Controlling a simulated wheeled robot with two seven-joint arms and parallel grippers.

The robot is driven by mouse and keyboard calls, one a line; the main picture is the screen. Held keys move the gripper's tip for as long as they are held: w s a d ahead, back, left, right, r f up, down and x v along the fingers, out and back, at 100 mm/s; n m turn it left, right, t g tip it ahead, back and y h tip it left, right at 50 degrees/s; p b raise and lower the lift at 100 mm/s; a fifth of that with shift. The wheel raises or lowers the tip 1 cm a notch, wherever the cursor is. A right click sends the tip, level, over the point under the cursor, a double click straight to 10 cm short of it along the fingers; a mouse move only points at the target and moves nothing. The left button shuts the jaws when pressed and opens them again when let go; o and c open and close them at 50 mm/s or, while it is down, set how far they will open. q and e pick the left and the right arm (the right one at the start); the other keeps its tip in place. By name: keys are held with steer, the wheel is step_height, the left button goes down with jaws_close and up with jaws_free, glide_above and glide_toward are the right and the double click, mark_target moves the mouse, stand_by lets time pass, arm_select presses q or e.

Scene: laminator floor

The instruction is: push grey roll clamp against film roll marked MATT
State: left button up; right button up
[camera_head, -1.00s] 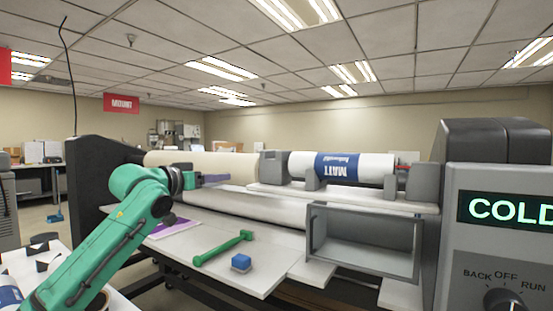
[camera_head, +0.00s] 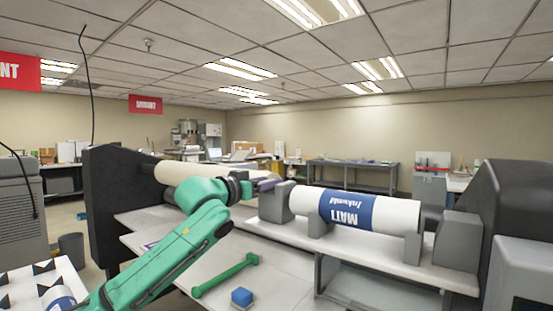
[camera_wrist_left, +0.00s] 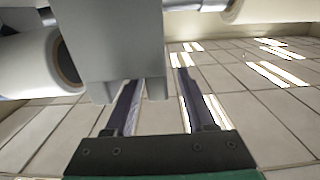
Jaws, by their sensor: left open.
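The film roll marked MATT (camera_head: 355,211), white with a blue label band, lies across grey supports in the head view. The grey roll clamp (camera_head: 276,202) stands at its left end. Whether clamp and roll touch I cannot tell. My left gripper (camera_head: 268,184) is at the clamp's left side, jaws open. In the left wrist view the clamp (camera_wrist_left: 112,40) fills the space ahead of the gripper (camera_wrist_left: 155,85) and hides part of one finger. The white roll (camera_wrist_left: 28,65) shows its hollow end left of the clamp. My right gripper is out of view.
A second grey block (camera_head: 458,241) stands at the roll's right end. A cream roll (camera_head: 215,171) lies behind my left arm. A green tool (camera_head: 226,276) and a blue block (camera_head: 242,298) lie on the white table below. The dark machine housing bounds the right.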

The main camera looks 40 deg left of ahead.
arm_select(q)
steer(key=w, duration=0.1)
steer(key=w+p, duration=0.1)
steer(key=shift+w+r, duration=0.4)
steer(key=shift+w+d+f, duration=0.1)
steer(key=shift+w+f, duration=0.2)
steer(key=shift+w, duration=0.1)
steer(key=shift+c, duration=0.6)
jaws_close()
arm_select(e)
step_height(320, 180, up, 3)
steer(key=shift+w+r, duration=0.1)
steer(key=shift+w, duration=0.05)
